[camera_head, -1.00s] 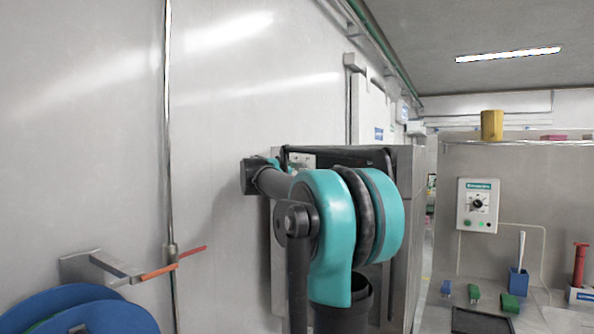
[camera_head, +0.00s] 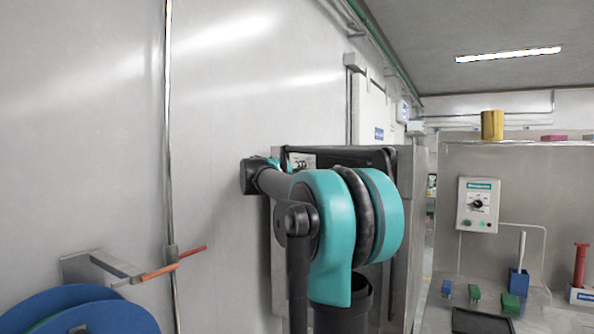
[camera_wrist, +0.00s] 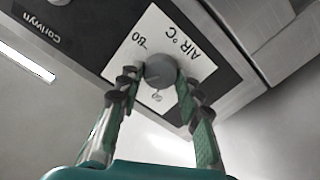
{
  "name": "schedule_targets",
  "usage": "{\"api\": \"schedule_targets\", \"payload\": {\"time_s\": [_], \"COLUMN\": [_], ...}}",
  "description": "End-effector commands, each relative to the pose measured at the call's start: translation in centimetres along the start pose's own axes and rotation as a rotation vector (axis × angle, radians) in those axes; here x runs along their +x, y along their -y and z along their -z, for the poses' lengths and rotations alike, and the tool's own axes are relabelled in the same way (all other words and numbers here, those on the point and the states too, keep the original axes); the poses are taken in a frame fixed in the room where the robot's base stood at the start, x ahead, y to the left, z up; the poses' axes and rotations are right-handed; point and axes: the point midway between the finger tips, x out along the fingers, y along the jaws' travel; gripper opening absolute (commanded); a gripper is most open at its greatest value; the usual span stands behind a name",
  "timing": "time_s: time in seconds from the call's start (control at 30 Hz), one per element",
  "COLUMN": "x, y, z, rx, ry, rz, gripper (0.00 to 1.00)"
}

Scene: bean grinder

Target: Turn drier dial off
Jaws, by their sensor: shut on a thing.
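The drier dial is a round grey knob (camera_wrist: 161,70) in the wrist view. It sits on a white label plate (camera_wrist: 197,60) marked "AIR °C", which appears upside down. The plate is on the dark front panel (camera_wrist: 103,33) of the appliance. My gripper (camera_wrist: 157,84) has one finger on each side of the knob and is shut on it. The knob's exact pointer position is hard to read. In the head view my arm covers much of the appliance (camera_head: 408,230), and my fingertips and the dial cannot be made out there.
A grey wall stands close on the left, with a bracket (camera_head: 88,268) holding blue discs (camera_head: 70,297) low down. At right, a control box (camera_head: 478,204) with its own dial hangs above a bench with small blue, green and red items. A yellow cylinder (camera_head: 492,125) stands on the ledge.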

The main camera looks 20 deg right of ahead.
Motion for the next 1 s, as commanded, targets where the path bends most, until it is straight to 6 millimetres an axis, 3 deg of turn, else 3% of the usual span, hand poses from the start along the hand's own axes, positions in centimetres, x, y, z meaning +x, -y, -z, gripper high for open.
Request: {"api": "schedule_targets", "payload": {"time_s": [1.0], "x": [-0.04], "y": [0.2], "z": [-0.16], "rx": [-0.962], "ry": [0.001], "rz": [0.001], "gripper": [0.06]}}
